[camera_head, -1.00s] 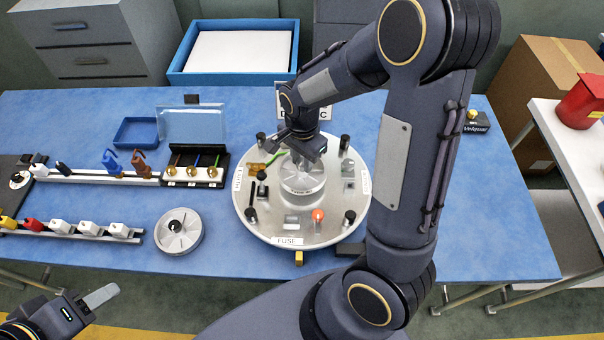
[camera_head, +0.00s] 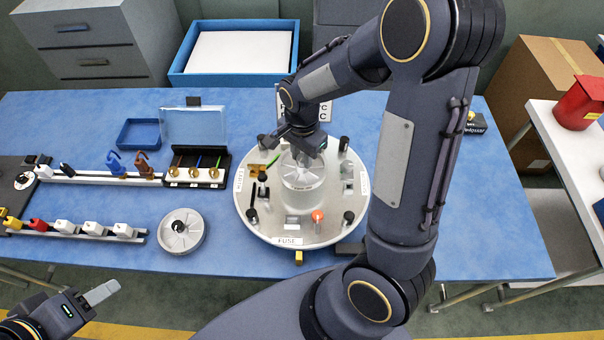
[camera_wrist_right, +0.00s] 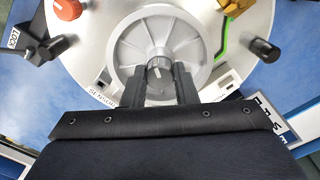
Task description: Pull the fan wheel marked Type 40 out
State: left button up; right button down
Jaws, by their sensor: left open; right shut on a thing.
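A grey spoked fan wheel (camera_head: 302,174) sits at the middle of the round metal plate (camera_head: 268,226). A label shows on its front side, too small to read. In the right wrist view, the wheel (camera_wrist_right: 201,48) fills the centre, with a knob-like hub (camera_wrist_right: 158,72) in its middle. My right gripper (camera_wrist_right: 158,84) is shut on this hub from above; in the head view the gripper (camera_head: 300,152) covers part of the wheel. A second fan wheel (camera_head: 180,233) lies on the blue table left of the plate. My left gripper (camera_head: 92,304) is open and empty at the lower left.
Around the wheel the plate carries black posts, an orange knob (camera_head: 317,216) and a green wire (camera_wrist_right: 222,35). Left are part rails (camera_head: 85,231), an open black case (camera_head: 196,165) and a small blue tray (camera_head: 138,132).

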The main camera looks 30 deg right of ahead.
jog(key=shift+r, duration=0.25)
jog(key=shift+r+p, duration=1.4)
jog(key=shift+r, duration=0.15)
jog(key=shift+f, duration=0.1)
